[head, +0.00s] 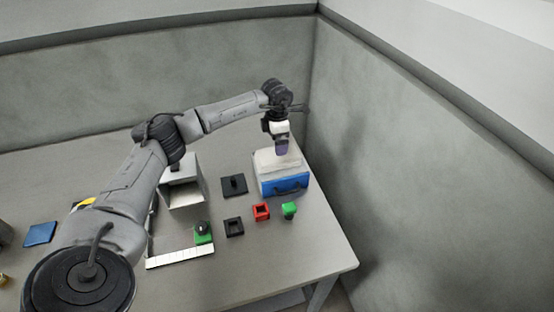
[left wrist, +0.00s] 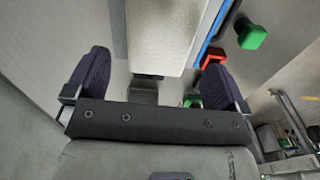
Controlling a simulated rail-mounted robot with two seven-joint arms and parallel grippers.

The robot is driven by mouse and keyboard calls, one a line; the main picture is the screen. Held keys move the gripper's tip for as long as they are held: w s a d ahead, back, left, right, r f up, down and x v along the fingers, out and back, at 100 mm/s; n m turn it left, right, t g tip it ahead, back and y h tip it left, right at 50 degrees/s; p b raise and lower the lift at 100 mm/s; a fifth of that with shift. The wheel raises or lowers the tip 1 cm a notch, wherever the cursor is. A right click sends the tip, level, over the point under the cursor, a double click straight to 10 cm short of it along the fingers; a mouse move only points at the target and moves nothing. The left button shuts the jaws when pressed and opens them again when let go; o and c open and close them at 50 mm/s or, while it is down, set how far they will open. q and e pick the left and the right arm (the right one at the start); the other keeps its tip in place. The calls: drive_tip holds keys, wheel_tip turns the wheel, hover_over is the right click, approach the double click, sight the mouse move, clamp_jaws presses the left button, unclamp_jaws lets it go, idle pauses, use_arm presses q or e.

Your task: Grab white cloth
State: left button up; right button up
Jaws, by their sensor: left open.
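The white cloth (head: 265,160) lies as a pale block on top of a blue box (head: 270,186) at the right end of the table. In the left wrist view the white cloth (left wrist: 163,32) appears as a pale slab between and beyond the two fingers. My left gripper (head: 282,148) points down just over the cloth, and its purple fingers hide part of it. In the left wrist view the left gripper (left wrist: 155,72) is open, with a finger toward each side of the slab. I cannot tell whether the fingers touch the cloth. My right gripper is not in view.
A red square holder (head: 261,212) and a green piece (head: 289,210) stand in front of the blue box. A black plate (head: 234,186), a black square holder (head: 233,227) and a grey machine (head: 186,195) are to the left. A wall rises close behind and right.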

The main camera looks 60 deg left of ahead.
sight(277, 158)
use_arm(q)
drive_tip(key=shift+d+f+b, duration=0.1)
drive_tip(key=shift+f+b, duration=0.3)
drive_tip(key=shift+f, duration=3)
drive_tip(key=c, duration=0.6)
